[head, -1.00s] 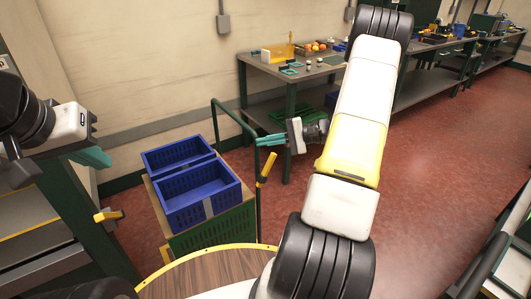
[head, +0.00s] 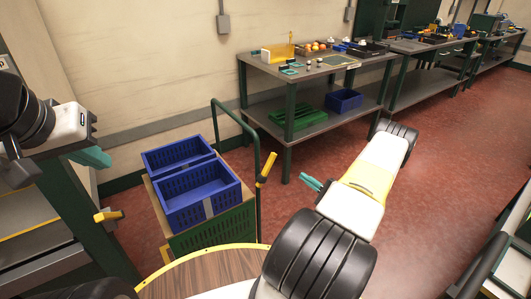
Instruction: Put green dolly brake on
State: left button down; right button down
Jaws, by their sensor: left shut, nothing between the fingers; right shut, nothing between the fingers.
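My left gripper (head: 95,157) is shut and empty at the far left, away from the dolly's lever.
Two blue crates (head: 198,192) are on the dolly. Another yellow lever (head: 108,215) is on the dark green frame at left. A round wooden top (head: 205,272) is at the front. A workbench (head: 315,72) stands behind. Red floor is open at right.

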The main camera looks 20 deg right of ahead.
aim_at(266, 170)
jog(key=w+a+r, duration=0.3)
jog(key=w+a, duration=0.5)
jog(key=shift+r, duration=0.15)
jog(key=shift+r, duration=0.1)
dwell(0.6)
